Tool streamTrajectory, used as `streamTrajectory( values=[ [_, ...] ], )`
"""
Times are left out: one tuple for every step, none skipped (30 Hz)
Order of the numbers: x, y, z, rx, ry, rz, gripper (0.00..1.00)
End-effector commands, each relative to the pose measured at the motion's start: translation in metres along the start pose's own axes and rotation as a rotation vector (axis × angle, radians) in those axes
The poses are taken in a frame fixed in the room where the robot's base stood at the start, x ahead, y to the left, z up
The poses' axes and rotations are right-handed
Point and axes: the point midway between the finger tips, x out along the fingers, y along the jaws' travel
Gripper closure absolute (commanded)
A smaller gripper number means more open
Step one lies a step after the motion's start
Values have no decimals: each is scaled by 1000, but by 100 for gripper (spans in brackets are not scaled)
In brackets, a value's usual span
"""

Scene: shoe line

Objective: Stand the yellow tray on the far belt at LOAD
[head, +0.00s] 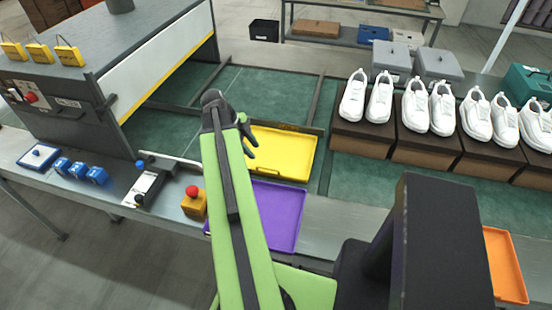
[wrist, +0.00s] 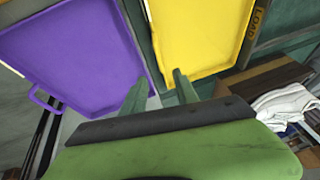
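The yellow tray (head: 285,155) lies flat and empty in the far green belt's bay, just beyond the purple tray. It also shows at the top of the wrist view (wrist: 195,35). A LOAD label (wrist: 259,22) is beside the tray's edge in the wrist view. My gripper (head: 250,143) is at the tray's left side in the head view. In the wrist view its two fingers (wrist: 159,80) are apart with nothing visibly clamped between them. One fingertip overlaps the yellow tray in the picture. Whether it touches the tray I cannot tell.
The purple tray (head: 280,215) lies on the near metal ledge, partly behind my arm. An orange tray (head: 503,265) is at right. White shoes on brown boxes (head: 362,138) line the belt to the right. A red-button box (head: 194,203) and a grey machine (head: 110,50) are at left.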

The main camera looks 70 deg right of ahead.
Motion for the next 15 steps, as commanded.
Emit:
streamTrajectory(
  values=[
    [23,2,4,2,0,1,64],
    [30,2,4,2,0,0,64],
    [39,2,4,2,0,0,64],
    [45,2,5,1,0,0,64],
    [52,2,5,0,-1,0,64],
    [61,2,5,0,-1,0,64],
    [68,2,5,1,-1,0,64],
    [74,2,5,1,-1,0,64],
    [81,2,4,1,-1,0,64],
    [85,2,4,0,-1,0,64],
    [88,2,4,-1,-1,0,64],
    [90,2,3,-2,-1,0,64],
    [90,1,2,-2,-1,0,64],
    [90,1,2,-2,-1,0,64],
    [89,1,1,-2,-1,-1,64]
  ],
)
